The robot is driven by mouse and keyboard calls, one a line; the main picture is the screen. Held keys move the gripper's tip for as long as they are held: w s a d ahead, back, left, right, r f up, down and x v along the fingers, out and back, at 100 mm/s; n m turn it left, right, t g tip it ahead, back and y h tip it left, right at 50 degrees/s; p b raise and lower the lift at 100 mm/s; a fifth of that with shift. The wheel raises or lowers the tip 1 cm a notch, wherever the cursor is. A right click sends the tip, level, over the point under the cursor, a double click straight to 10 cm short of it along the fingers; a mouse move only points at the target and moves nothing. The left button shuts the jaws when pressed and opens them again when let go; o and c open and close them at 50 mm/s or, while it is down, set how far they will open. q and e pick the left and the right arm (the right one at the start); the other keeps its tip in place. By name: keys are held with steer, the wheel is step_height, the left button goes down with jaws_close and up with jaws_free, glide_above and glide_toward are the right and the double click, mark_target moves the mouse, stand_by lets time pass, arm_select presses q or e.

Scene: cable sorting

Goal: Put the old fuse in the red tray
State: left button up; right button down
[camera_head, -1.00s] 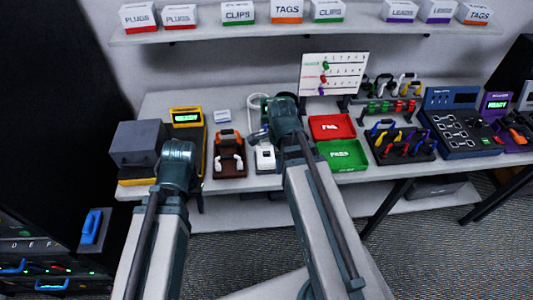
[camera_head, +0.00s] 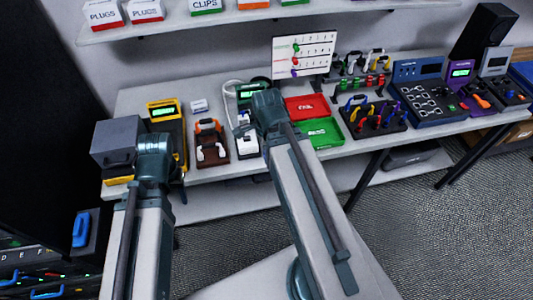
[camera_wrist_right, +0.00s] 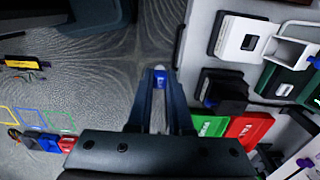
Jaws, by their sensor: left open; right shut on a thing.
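The red tray (camera_head: 297,115), marked FAIL, lies on the bench right of my right wrist; it also shows in the right wrist view (camera_wrist_right: 235,133). My right gripper (camera_wrist_right: 160,78) is shut on a small blue and whitish piece (camera_wrist_right: 160,76), apparently the old fuse. In the right wrist view this gripper appears against the grey floor, left of the trays. In the head view my right gripper (camera_head: 243,128) is only partly visible beside its wrist. My left gripper (camera_head: 180,182) is open at the bench's front edge, mostly hidden by its own wrist.
The green tray (camera_head: 321,133) lies in front of the red one. A rack of coloured tools (camera_head: 373,117) stands right of the trays. A brown holder (camera_head: 211,144) and a yellow meter (camera_head: 165,112) stand to the left. A white board (camera_head: 304,55) stands behind.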

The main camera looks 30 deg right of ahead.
steer(key=shift+r+p, duration=0.4)
steer(key=shift+r, duration=0.25)
steer(key=shift+f, duration=0.1)
step_height(320, 180, down, 2)
steer(key=b, duration=0.2)
steer(key=shift+f+b, duration=0.25)
steer(key=shift+b, duration=0.1)
steer(key=shift+r, duration=0.15)
